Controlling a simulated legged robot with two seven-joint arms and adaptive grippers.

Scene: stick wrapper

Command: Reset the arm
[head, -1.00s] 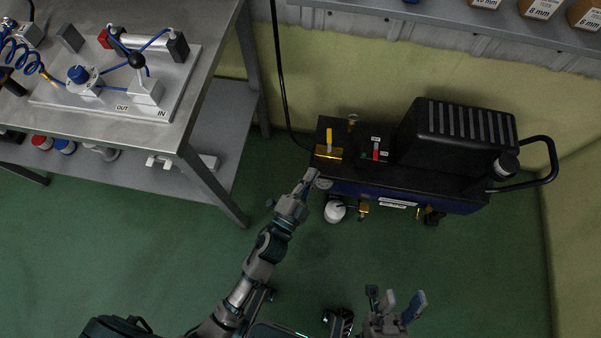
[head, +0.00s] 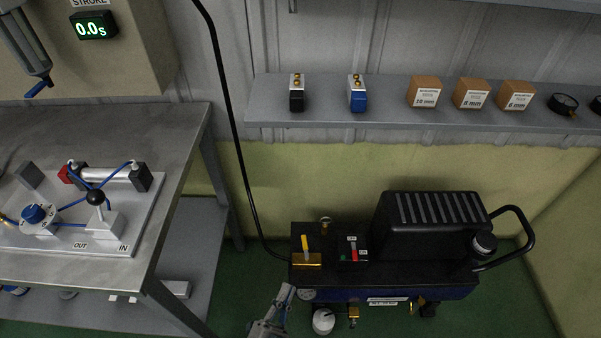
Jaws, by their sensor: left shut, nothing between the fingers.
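My left gripper (head: 284,294) shows at the bottom of the head view, shut and empty. It is just in front of the left end of the black and blue compressor (head: 425,277), close to its gauge. I cannot tell whether it touches the machine. Most of my left arm is below the picture. My right gripper is not in view. The compressor carries a yellow lever (head: 304,244) on a brass block and a red switch (head: 353,252).
A metal workbench (head: 75,128) at left holds a plate (head: 140,215) with a cylinder and valve. A wall shelf (head: 390,116) holds small boxes and valves. A black hose (head: 232,130) hangs down to the compressor. A display (head: 92,27) reads 0.0s.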

